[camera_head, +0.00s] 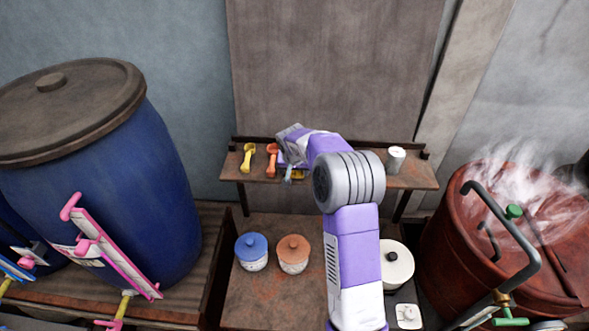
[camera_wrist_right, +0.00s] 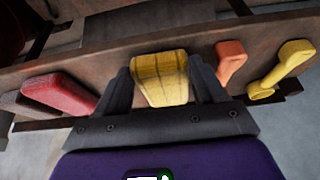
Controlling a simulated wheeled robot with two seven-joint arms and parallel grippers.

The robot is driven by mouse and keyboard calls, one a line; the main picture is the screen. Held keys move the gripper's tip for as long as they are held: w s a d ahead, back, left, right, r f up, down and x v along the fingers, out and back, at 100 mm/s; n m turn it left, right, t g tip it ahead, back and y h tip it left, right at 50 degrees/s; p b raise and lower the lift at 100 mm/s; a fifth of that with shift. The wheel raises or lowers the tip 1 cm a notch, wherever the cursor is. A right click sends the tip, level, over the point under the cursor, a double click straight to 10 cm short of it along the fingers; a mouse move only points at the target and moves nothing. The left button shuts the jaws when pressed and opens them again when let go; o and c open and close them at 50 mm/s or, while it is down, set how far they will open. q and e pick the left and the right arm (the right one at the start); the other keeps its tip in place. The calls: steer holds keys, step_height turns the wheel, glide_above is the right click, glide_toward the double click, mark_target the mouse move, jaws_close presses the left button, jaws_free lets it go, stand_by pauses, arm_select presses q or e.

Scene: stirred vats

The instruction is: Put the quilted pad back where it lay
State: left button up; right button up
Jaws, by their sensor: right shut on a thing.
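The quilted pad (camera_wrist_right: 161,84) is yellow with stitched lines. My right gripper (camera_wrist_right: 160,73) is shut on it, one finger at each side, in the right wrist view. In the head view my right gripper (camera_head: 291,172) is at the wall shelf (camera_head: 415,177), right of an orange scoop (camera_head: 271,160), and mostly hides the pad. The pad is over or on the shelf board; I cannot tell whether it touches. My left gripper is not in view.
A yellow scoop (camera_head: 248,158) lies left of the orange one. A red block (camera_wrist_right: 60,91) lies on the pad's other side. A white cup (camera_head: 396,159) stands at the shelf's right end. A blue barrel (camera_head: 150,190) and a steaming red vat (camera_head: 455,240) flank the shelf.

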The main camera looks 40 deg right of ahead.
steer(key=shift+f, duration=0.2)
steer(key=o, duration=0.9)
steer(key=shift+r, duration=0.15)
